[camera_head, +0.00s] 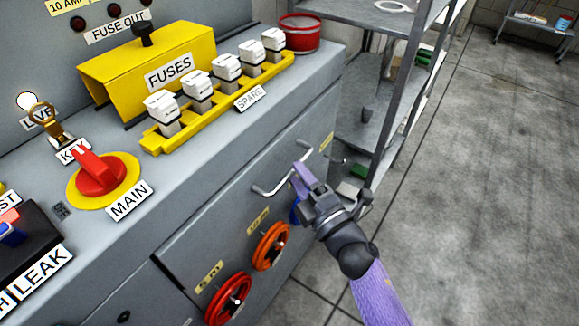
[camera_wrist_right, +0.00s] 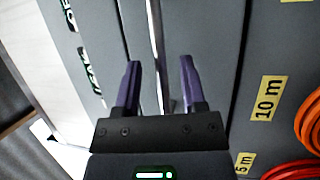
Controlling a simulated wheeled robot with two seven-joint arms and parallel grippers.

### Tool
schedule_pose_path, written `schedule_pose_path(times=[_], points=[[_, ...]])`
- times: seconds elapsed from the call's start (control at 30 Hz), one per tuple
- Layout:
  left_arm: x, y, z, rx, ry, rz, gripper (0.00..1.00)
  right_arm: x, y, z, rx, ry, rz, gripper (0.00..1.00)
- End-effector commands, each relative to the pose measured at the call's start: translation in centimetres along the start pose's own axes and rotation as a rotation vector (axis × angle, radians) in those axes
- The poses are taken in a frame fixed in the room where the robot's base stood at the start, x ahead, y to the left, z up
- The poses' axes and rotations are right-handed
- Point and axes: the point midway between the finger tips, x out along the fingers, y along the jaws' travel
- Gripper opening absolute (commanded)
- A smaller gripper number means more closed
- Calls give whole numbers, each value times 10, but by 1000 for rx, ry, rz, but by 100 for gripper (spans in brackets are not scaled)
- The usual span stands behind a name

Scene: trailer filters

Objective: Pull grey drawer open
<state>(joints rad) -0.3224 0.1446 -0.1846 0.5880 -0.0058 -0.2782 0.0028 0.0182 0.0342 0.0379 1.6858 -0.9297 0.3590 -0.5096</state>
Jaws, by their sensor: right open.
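The grey drawer front (camera_head: 215,232) is in the side of the grey cabinet, with a pale metal bar handle (camera_head: 270,190) on it. I cannot make out a gap that would show the drawer open. My right gripper (camera_head: 299,180), with purple fingers, is at the handle's right part. In the right wrist view my right gripper (camera_wrist_right: 160,82) is open, its two fingers apart. The handle (camera_wrist_right: 157,45) runs as a thin bar between the fingers, and I cannot tell whether either finger touches it. My left gripper is not in view.
A red coil (camera_head: 228,298) and an orange coil (camera_head: 271,246) hang on the front below the handle. A metal shelf rack (camera_head: 375,110) stands close to the right of the cabinet. The floor (camera_head: 490,200) further right is clear.

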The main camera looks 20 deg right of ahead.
Motion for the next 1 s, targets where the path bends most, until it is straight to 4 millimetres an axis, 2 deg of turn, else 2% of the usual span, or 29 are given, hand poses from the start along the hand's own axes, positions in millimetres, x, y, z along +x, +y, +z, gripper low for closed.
schedule_pose_path(times=[0.1, 0.2, 0.47, 0.5, 0.53, 0.73, 1.0], points=[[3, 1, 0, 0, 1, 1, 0, 16, -1, 0, 1, 1, 0, 53], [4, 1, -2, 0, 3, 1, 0, 23, -1, 0, 2, -1, -1, 53], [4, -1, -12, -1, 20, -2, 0, 25, -1, 0, 3, -1, -3, 53], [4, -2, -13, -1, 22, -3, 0, 25, -1, 0, 4, -1, -3, 51], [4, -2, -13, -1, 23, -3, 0, 25, -1, 0, 4, -1, -3, 44], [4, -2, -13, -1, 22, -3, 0, 25, -1, 0, 4, -1, -3, 2], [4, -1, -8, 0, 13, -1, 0, 25, -1, 0, 4, -1, -3, 0]])
